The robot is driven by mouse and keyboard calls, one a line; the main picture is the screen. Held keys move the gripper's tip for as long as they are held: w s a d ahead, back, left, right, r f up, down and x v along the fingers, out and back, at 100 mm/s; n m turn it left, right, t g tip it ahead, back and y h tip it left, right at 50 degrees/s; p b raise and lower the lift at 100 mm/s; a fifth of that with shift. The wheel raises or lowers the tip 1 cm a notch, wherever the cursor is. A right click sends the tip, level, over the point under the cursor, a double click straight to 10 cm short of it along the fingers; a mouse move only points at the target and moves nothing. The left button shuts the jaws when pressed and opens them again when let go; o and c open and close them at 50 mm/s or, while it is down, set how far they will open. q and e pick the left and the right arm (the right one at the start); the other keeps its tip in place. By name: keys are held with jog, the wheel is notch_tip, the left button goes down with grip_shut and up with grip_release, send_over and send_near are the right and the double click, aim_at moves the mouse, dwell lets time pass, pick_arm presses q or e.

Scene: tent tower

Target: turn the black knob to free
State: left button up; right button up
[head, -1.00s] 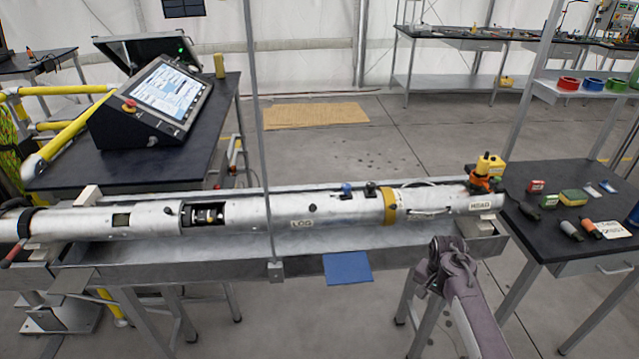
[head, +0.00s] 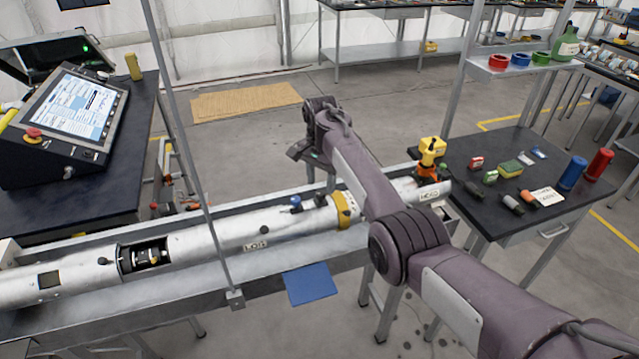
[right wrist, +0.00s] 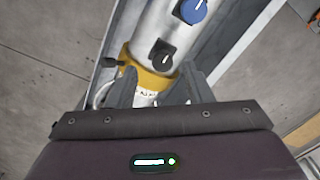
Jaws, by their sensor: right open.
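The black knob (right wrist: 161,54) sits on the white tube (right wrist: 162,22) beside the yellow band (right wrist: 150,78) in the right wrist view. It bears a small white mark; its setting cannot be read. In the head view the knob (head: 320,199) is small, just left of the yellow band. A blue knob (right wrist: 193,11) is farther along the tube. My right gripper (right wrist: 158,88) is open and empty. Its fingers reach toward the band, apart from the knob. In the head view my right gripper (head: 303,152) is above and behind the tube. My left gripper is not in view.
The tube lies in a grey metal trough (head: 185,290) with a thin upright post (head: 185,130) in front. A blue sheet (head: 311,285) hangs at its front edge. A yellow-and-orange device (head: 430,155) stands by the tube's right end. A dark side table (head: 470,205) holds small items.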

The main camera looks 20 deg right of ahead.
aim_at(321, 193)
notch_tip(321, 193, down, 2)
jog(key=shift+w+f, duration=0.15)
jog(key=shift+f, duration=0.1)
jog(key=shift+w+f, duration=0.1)
jog(key=shift+f, duration=0.35)
jog(key=c, duration=1)
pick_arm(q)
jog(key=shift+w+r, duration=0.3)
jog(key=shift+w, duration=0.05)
